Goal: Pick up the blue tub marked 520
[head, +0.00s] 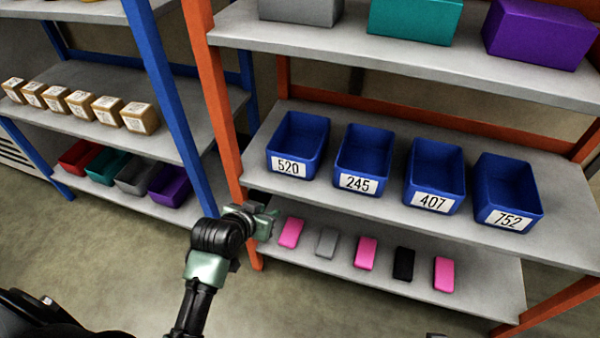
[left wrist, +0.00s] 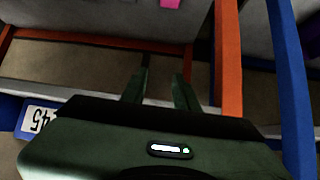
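The blue tub marked 520 (head: 297,146) stands upright and looks empty at the left end of the orange rack's middle shelf, its label facing me. My left gripper (head: 268,221) is below and left of it, near the orange front post, apart from the tub. In the left wrist view the two fingers of my left gripper (left wrist: 162,92) stand apart with nothing between them. That view is upside down and shows part of the tub marked 245 (left wrist: 40,121); the 520 tub cannot be made out there.
Blue tubs marked 245 (head: 361,160), 407 (head: 434,177) and 752 (head: 506,193) stand to the right, with gaps between. Pink, grey and black blocks lie on the lower shelf (head: 320,279). The orange post (head: 217,100) rises left of the 520 tub. A blue rack (head: 165,80) stands left.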

